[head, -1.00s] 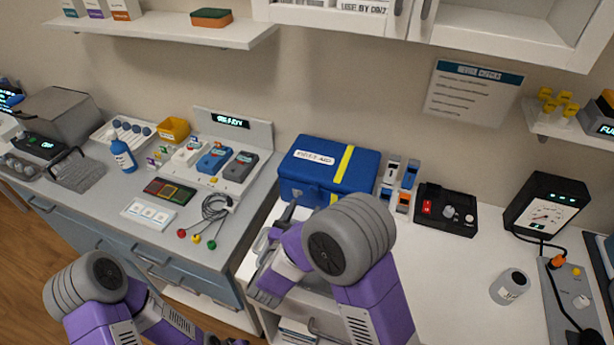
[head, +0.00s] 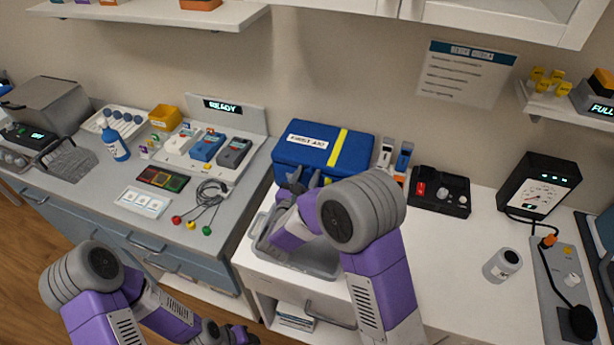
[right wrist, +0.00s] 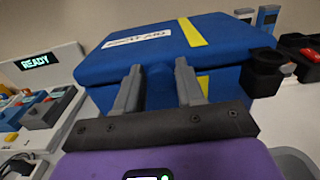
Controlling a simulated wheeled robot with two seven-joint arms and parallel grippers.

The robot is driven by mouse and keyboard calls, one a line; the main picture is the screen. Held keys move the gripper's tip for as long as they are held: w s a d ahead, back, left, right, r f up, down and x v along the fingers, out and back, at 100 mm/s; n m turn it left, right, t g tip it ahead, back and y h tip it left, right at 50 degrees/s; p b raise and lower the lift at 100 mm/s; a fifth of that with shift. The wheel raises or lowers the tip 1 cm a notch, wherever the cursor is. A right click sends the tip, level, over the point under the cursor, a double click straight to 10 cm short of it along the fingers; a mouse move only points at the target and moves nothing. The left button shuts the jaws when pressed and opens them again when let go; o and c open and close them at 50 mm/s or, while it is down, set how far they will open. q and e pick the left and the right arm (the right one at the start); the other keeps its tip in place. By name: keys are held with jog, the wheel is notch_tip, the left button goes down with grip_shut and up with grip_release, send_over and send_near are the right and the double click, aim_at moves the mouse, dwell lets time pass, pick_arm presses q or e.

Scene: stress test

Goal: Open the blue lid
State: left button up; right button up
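The blue lid (head: 325,145) tops a blue first-aid box on the white counter, with a white label and a yellow stripe. It looks closed. In the right wrist view the lid (right wrist: 150,50) fills the upper middle. My right gripper (head: 303,180) is at the front of the box, its fingers apart and pointing at it. In the right wrist view the two fingers of my right gripper (right wrist: 158,80) are open with nothing between them, just below the lid's front edge. Whether they touch the box is unclear. My left gripper (head: 230,335) is low at the bottom edge, its fingers not clear.
A grey tray (head: 318,262) lies on the counter in front of the box, under my right arm. A black device with a red switch (head: 440,190) stands right of the box. Wall cabinets (head: 485,20) hang above.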

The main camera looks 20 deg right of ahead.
grip_shut()
pick_arm(q)
jog(key=shift+r, duration=0.1)
